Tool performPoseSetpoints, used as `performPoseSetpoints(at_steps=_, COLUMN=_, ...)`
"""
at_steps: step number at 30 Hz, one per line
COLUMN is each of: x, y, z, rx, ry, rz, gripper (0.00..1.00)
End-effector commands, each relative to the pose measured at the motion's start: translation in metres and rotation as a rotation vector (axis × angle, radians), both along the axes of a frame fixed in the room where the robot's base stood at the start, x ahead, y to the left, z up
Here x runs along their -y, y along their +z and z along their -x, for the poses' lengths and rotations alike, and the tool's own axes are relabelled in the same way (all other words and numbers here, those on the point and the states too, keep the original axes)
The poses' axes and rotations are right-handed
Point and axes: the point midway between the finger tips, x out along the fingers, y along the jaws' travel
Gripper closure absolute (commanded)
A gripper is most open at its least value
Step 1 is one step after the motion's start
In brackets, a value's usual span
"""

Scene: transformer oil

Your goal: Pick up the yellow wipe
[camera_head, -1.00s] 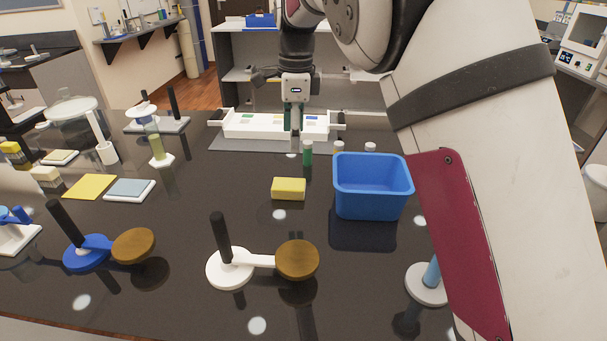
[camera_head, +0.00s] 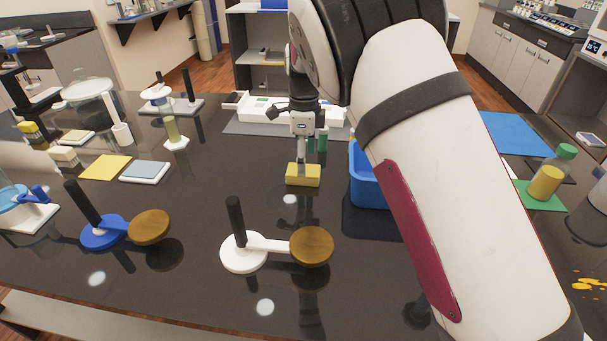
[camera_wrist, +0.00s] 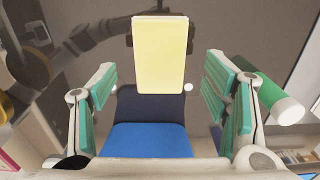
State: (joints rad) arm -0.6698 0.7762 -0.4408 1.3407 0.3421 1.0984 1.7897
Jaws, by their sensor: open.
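A yellow block-shaped wipe (camera_head: 303,176) lies on the black table, in front of my gripper (camera_head: 310,146). In the wrist view the yellow wipe (camera_wrist: 159,58) shows as a pale yellow rectangle, beyond and between the two green-padded fingers of my gripper (camera_wrist: 161,88). The fingers are wide apart and nothing is held between them. In the head view the fingertips are near the wipe's back edge; I cannot tell whether they touch it. A flat yellow sheet (camera_head: 105,167) lies farther left on the table.
A blue bin (camera_head: 367,186) stands close right of the wipe, partly hidden by my arm. A white stand with a brown disc (camera_head: 312,246) is in front. A white tray (camera_head: 262,110) lies behind.

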Motion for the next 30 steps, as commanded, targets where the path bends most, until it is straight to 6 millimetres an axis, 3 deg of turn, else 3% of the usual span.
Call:
performPoseSetpoints(at_steps=9, x=-0.001, y=-0.041, z=0.0, rx=-0.002, ry=-0.001, rz=0.001, gripper=0.31)
performPoseSetpoints(at_steps=17, x=-0.001, y=-0.044, z=0.0, rx=-0.001, ry=0.0, rz=0.0, gripper=0.31)
performPoseSetpoints(at_steps=23, x=-0.001, y=-0.044, z=0.0, rx=-0.001, ry=0.0, rz=0.0, gripper=0.72)
performPoseSetpoints(at_steps=30, x=-0.001, y=-0.044, z=0.0, rx=-0.001, ry=0.0, rz=0.0, gripper=0.74)
